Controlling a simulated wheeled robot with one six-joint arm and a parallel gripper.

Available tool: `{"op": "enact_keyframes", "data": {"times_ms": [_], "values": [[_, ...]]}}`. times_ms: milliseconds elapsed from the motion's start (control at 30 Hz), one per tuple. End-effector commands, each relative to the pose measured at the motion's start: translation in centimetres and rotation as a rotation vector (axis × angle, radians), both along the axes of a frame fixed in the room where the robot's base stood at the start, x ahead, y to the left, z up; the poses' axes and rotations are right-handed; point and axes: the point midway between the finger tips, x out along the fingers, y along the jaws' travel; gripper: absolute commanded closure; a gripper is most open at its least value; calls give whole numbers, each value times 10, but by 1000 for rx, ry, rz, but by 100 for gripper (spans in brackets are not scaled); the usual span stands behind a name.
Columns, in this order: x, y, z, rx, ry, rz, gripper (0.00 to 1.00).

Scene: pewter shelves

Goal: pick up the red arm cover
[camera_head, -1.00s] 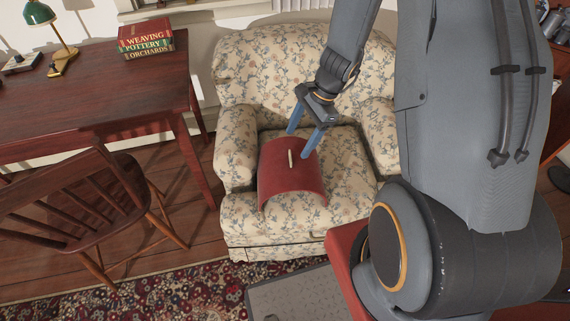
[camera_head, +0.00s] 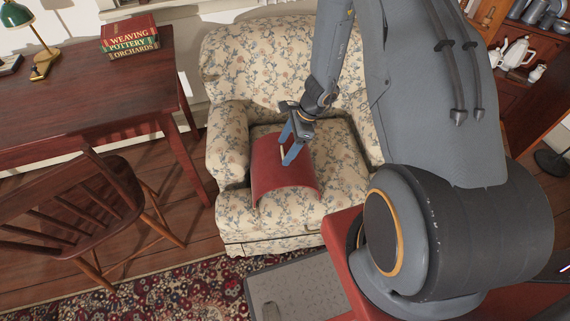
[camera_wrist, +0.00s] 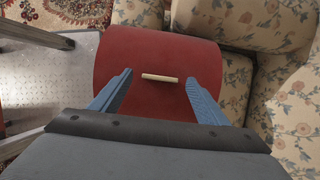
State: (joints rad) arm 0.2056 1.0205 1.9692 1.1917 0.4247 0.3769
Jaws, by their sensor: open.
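The red arm cover (camera_head: 280,178) lies curved over the seat of a floral armchair (camera_head: 243,222), with a pale bar-shaped handle on its top. In the wrist view the red cover (camera_wrist: 150,58) fills the middle, and the pale handle (camera_wrist: 160,78) lies crosswise ahead of the fingers. My gripper (camera_head: 287,150) is open above the cover, its blue fingers pointing down toward the handle. In the wrist view my gripper (camera_wrist: 160,92) has one finger to each side of the handle, with gaps between. I cannot tell whether the fingertips touch the cover.
A dark wooden desk (camera_head: 85,95) with stacked books (camera_head: 130,36) and a green lamp (camera_head: 17,14) stands at left. A wooden chair (camera_head: 85,205) stands before it. The armchair's arms and back flank the cover. A patterned rug (camera_head: 180,290) lies in front.

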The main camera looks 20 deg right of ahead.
Motion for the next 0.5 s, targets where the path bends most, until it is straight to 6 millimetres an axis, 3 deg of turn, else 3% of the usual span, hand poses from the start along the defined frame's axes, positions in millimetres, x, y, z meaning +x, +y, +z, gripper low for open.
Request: {"op": "enact_keyframes", "data": {"times_ms": [133, 400, 500], "values": [[1, 4, -12, 0, 0, -1, 31], [1, 4, -14, 0, -1, -1, 31], [1, 4, -14, 0, -1, -1, 46]]}}
